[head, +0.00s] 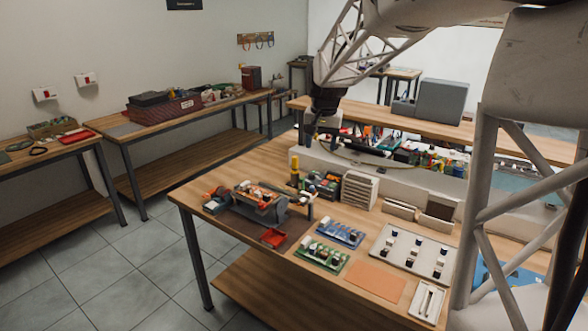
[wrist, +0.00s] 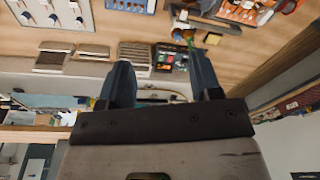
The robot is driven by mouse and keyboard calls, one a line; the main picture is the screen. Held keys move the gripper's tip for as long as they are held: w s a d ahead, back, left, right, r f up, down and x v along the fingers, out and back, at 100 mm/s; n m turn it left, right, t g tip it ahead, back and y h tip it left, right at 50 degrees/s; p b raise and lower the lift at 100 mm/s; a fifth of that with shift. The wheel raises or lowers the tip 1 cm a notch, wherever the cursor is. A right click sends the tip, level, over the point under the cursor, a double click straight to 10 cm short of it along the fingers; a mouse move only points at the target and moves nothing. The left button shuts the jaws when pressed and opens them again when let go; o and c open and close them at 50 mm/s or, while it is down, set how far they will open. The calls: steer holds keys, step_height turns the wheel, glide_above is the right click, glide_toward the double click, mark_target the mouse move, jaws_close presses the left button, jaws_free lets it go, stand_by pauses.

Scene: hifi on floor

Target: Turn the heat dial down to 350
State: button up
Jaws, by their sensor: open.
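No heat dial can be made out in either view, and no scale reading 350 is legible. My gripper (head: 312,132) hangs above the back part of the wooden workbench (head: 250,155), near a pale raised ledge (head: 330,172). In the wrist view, my gripper (wrist: 161,82) shows two dark fingers spread apart with nothing held between them. The fingers are clear of the items on the bench. A small yellow and black upright item (head: 294,172) stands on the bench below and to the left of my gripper.
A cluttered row (head: 400,150) lies behind the ledge. An orange mat (head: 375,281) is bare.

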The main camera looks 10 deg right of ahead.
steer(key=w+d+f+m, duration=0.15)
steer(key=w+f, duration=0.25)
steer(key=w, duration=0.5)
steer(key=w+d+f, duration=0.2)
steer(key=w+f, duration=0.2)
steer(key=w, duration=0.6)
steer(key=m+g, duration=0.1)
steer(key=m, duration=0.1)
glide_toward(312, 174)
steer(key=shift+s+d+f, duration=0.1)
steer(key=shift+s+f, duration=0.15)
steer(key=shift+f, duration=0.1)
steer(key=shift+w+d+f, duration=0.15)
steer(key=shift+w+f, duration=0.2)
steer(key=shift+f, duration=0.05)
steer(key=shift+f, duration=0.2)
steer(key=shift+w+f, duration=0.1)
steer(key=shift+f, duration=3.65)
steer(key=shift+c, duration=0.3)
steer(key=c, duration=0.9)
